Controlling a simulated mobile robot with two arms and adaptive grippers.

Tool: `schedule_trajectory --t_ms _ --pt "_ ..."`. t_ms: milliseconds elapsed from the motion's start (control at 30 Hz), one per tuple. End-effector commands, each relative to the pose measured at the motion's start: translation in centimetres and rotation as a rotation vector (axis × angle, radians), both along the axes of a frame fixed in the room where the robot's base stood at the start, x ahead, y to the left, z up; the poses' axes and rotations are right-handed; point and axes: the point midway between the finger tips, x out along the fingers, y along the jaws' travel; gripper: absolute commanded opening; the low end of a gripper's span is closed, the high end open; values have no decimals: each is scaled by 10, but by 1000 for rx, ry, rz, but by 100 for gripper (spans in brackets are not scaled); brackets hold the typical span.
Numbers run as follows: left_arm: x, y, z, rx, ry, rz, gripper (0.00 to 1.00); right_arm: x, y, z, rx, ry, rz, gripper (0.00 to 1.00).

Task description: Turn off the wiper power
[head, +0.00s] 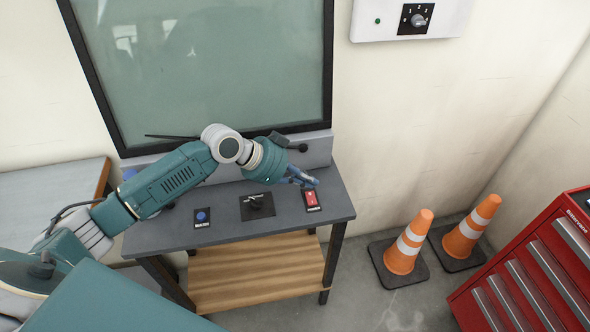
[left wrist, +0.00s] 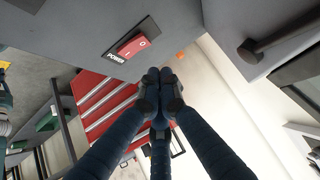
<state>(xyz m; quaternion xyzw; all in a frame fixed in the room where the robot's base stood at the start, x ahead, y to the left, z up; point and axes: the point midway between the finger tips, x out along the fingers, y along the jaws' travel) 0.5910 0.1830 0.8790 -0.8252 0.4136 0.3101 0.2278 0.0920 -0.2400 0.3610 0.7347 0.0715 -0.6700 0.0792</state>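The red power switch (head: 312,198) sits on a dark plate near the right end of the grey bench top. It also shows in the left wrist view (left wrist: 133,46), beside a label reading POWER. My left gripper (head: 312,182) is just behind and above the switch, its dark blue fingers pointing right. In the left wrist view its fingertips (left wrist: 160,76) are together with nothing between them, apart from the switch in the picture. The black wiper (head: 172,136) lies low across the glass panel (head: 215,65), partly hidden by my arm. My right gripper is not in view.
The bench top (head: 230,231) also holds a black knob (head: 257,203) and a blue button (head: 202,216). A wall box (head: 385,32) with a dial hangs at upper right. Two traffic cones (head: 408,246) (head: 472,229) and a red tool cabinet (head: 530,270) stand right of the bench.

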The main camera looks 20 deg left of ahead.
Motion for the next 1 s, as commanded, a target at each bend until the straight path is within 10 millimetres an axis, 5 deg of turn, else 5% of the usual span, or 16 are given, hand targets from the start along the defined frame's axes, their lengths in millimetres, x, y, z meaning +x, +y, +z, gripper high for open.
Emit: schedule_trajectory --t_ms 267,1000 --pt "1 5 -30 2 5 3 0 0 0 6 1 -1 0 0" --pt "5 7 -41 3 4 2 0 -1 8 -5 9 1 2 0"
